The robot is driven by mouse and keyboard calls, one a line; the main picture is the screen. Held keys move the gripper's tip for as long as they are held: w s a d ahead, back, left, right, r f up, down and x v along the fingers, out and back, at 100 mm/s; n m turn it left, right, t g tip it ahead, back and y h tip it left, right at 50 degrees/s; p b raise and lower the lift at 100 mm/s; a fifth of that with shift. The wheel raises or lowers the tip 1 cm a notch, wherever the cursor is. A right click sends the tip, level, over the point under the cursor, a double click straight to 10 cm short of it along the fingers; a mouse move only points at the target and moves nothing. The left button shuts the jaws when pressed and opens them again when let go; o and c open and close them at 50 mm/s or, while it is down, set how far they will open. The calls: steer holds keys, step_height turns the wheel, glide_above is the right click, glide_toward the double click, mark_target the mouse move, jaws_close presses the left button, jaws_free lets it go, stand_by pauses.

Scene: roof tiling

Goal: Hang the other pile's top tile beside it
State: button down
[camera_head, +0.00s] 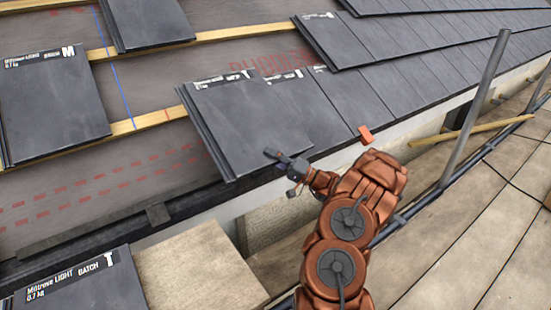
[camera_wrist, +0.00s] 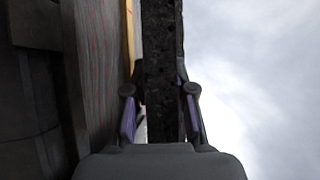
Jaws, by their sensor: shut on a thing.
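My gripper (camera_head: 286,163) is shut on the lower edge of a dark grey tile (camera_head: 240,125) marked T. In the wrist view the tile (camera_wrist: 162,45) stands edge-on between both fingers (camera_wrist: 160,95). The tile lies over the left end of the lowest tile row (camera_head: 345,100), its top edge near the lower batten (camera_head: 150,120). I cannot tell whether it rests on the batten or hangs just above it. A pile marked T (camera_head: 75,285) sits at bottom left. A pile marked M (camera_head: 55,110) lies on the roof at left.
Another dark tile or pile (camera_head: 147,22) lies on the upper batten (camera_head: 215,35). The upper tile row (camera_head: 400,35) is at top right. An orange tag (camera_head: 365,134) is at the eave. A grey scaffold pole (camera_head: 475,105) stands at right over wooden boards (camera_head: 470,240).

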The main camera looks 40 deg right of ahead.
steer(key=shift+w+f, duration=0.15)
steer(key=shift+w, duration=0.6)
steer(key=shift+w+d+f+b, duration=0.1)
steer(key=shift+w+f+b, duration=0.1)
steer(key=shift+w+f, duration=0.45)
steer(key=shift+w+f+b, duration=0.2)
steer(key=shift+w+f, duration=0.2)
steer(key=shift+f, duration=0.5)
steer(key=shift+w+d+f+b, duration=0.1)
steer(key=shift+w+f+b, duration=0.1)
steer(key=shift+w+f, duration=0.45)
steer(key=shift+s+f, duration=0.1)
steer(key=shift+s+a, duration=0.1)
steer(key=shift+f+b, duration=0.1)
steer(key=shift+b, duration=0.7)
stand_by(1.0)
